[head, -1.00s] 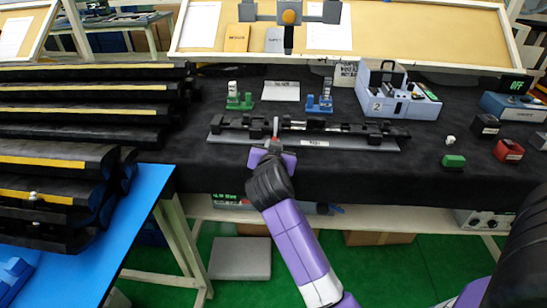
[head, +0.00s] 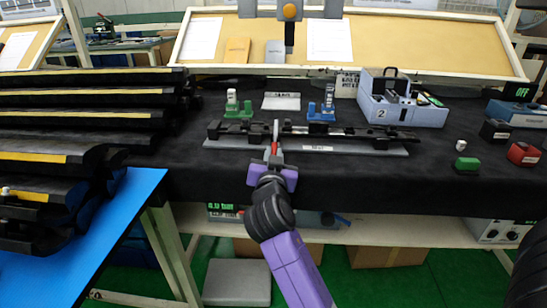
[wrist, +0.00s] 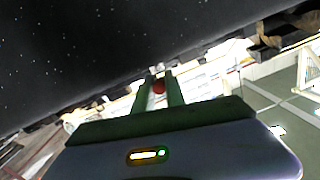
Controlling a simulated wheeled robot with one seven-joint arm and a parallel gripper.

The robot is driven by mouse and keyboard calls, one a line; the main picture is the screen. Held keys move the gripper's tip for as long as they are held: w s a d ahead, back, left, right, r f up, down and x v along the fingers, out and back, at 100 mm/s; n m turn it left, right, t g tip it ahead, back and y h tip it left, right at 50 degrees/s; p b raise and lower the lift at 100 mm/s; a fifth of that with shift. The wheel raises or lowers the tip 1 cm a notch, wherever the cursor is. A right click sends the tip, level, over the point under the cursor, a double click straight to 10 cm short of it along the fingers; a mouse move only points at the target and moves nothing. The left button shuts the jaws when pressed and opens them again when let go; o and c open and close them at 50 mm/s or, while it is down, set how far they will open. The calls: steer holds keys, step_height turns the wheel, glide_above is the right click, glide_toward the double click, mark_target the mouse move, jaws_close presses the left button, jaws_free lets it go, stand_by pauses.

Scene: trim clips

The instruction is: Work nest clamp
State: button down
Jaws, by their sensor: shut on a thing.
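The work nest (head: 352,148) is a long grey plate with black blocks and a rail, lying on the dark bench top. A clamp lever with a red grip (head: 274,148) rises at its front edge, left of the white label. My gripper (head: 274,153) reaches it from the front and is shut on the red grip. In the wrist view, a small red end (wrist: 159,86) shows between the two green fingers. Whether the clamp is locked cannot be told.
A green fixture (head: 238,106) and a blue fixture (head: 323,106) stand behind the nest. A light-blue case (head: 402,112) sits at the back right. Small green (head: 467,164) and red (head: 523,154) blocks lie to the right. Black padded trim parts (head: 85,117) are stacked at left.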

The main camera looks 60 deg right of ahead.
steer(key=c, duration=1.4)
jaws_free()
steer(key=shift+v, duration=3.9)
